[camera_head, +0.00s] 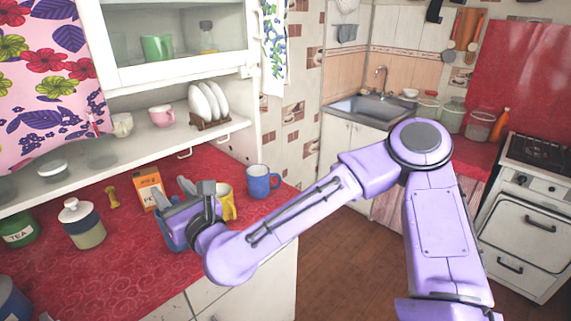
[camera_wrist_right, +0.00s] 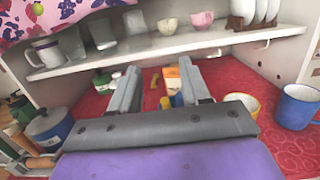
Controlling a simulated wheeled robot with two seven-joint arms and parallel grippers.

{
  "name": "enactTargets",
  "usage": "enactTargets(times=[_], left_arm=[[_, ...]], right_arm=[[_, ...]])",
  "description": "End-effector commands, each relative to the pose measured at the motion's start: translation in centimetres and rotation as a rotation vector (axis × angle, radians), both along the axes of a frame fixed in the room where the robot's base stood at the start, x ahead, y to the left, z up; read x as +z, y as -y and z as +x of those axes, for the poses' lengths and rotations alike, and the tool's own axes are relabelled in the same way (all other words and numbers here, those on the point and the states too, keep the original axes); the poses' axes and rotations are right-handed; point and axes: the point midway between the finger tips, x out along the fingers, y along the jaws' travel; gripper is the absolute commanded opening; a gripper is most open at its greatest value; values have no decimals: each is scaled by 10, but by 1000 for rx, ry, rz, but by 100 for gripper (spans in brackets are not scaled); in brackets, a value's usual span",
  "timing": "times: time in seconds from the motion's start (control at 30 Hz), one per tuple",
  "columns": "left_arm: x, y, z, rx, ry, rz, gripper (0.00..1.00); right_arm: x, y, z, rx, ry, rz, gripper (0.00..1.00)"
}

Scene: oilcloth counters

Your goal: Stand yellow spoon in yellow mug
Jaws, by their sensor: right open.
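The yellow mug (camera_head: 229,204) stands upright on the red counter, partly hidden behind my right gripper (camera_head: 180,198). In the right wrist view the yellow mug (camera_wrist_right: 245,102) is right of the fingers. My right gripper is open, and its jaws (camera_wrist_right: 158,80) show nothing clamped between them. Small yellow bits (camera_wrist_right: 165,103) show low between the fingers; I cannot tell whether they are the yellow spoon. A blue container (camera_head: 171,238) is partly hidden beneath the right gripper. My left gripper is not in view.
A blue mug (camera_head: 263,182) stands right of the yellow mug. An orange box (camera_head: 149,188) is behind the gripper. A small yellow object (camera_head: 112,196) and a lidded jar (camera_head: 82,224) are to the left. A white shelf (camera_head: 136,143) overhangs the counter's back.

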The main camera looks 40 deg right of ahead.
Motion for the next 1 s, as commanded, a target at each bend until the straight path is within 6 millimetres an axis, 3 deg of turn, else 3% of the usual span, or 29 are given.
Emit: enactTargets(times=[0.07,0.13,0.17,0.27,0.3,0.37,0.4,0.47,0.5,0.6,0.7,0.8,1.0], left_arm=[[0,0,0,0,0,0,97],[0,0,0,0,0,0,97],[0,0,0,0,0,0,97],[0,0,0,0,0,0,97],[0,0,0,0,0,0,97],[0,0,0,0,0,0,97],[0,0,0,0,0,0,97],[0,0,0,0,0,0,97],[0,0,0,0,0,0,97],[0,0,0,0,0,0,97],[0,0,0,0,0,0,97],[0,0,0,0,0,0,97],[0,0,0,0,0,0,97]], right_arm=[[-3,1,-1,-2,-5,-8,47],[-24,-2,-2,2,-47,-76,47],[-41,-5,-4,10,-79,-135,47],[-134,-14,-22,62,-250,-458,47],[-179,-14,-38,106,-332,-631,47],[-247,-8,-70,197,-450,-904,47],[-288,1,-95,276,-520,-1090,47],[-343,20,-140,421,-613,-1368,47],[-374,36,-172,536,-663,-1550,47],[-426,85,-248,858,-733,-1952,47],[-447,129,-302,1154,-739,-2231,47],[-451,155,-330,1344,-719,-2375,47],[-452,163,-337,1404,-707,-2416,47]])
